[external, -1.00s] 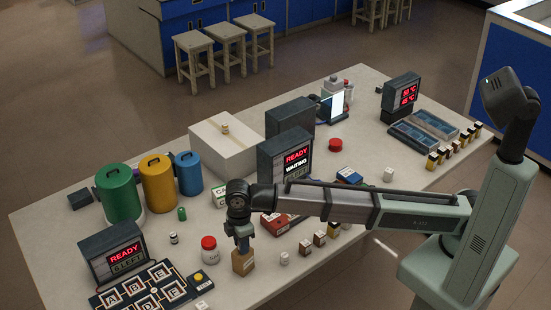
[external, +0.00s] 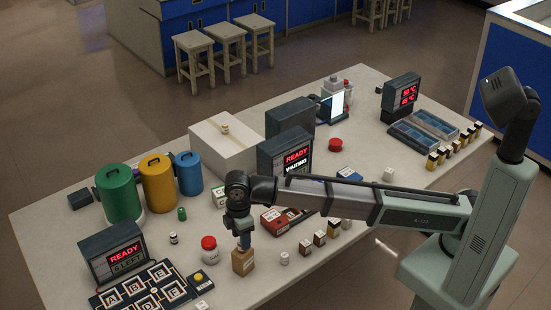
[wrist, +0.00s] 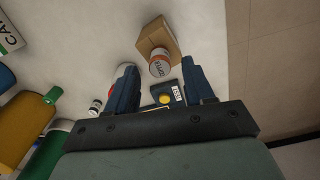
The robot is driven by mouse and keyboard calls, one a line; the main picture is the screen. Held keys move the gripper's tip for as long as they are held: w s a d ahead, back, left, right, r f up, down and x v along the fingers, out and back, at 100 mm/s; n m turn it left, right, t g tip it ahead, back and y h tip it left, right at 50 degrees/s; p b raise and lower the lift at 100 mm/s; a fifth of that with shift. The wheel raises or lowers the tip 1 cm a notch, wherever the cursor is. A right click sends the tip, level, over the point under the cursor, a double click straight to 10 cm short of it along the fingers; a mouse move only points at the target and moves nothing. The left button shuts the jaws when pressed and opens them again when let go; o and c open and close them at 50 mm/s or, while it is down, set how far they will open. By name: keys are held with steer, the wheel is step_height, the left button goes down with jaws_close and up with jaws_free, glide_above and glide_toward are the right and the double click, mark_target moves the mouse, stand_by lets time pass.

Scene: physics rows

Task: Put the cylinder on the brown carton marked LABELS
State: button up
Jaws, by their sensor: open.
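A brown carton (external: 243,263) stands near the table's front edge; its marking is too small to read. In the wrist view the carton (wrist: 158,36) lies beyond my fingertips. The cylinder (wrist: 159,63), white with an orange band, shows in front of the carton in the wrist view and appears to stand on its top. My gripper (external: 243,244) is just above the carton, pointing down. Its fingers (wrist: 159,72) are spread on either side of the cylinder, with gaps visible at both sides, so it is open. In the external view the fingers hide the cylinder.
A red-lidded jar (external: 209,250) and a yellow button box (external: 199,281) stand left of the carton. Green (external: 119,193), yellow and blue canisters stand behind left.

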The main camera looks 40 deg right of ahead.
step_height(320, 180, up, 9)
stand_by(0.4)
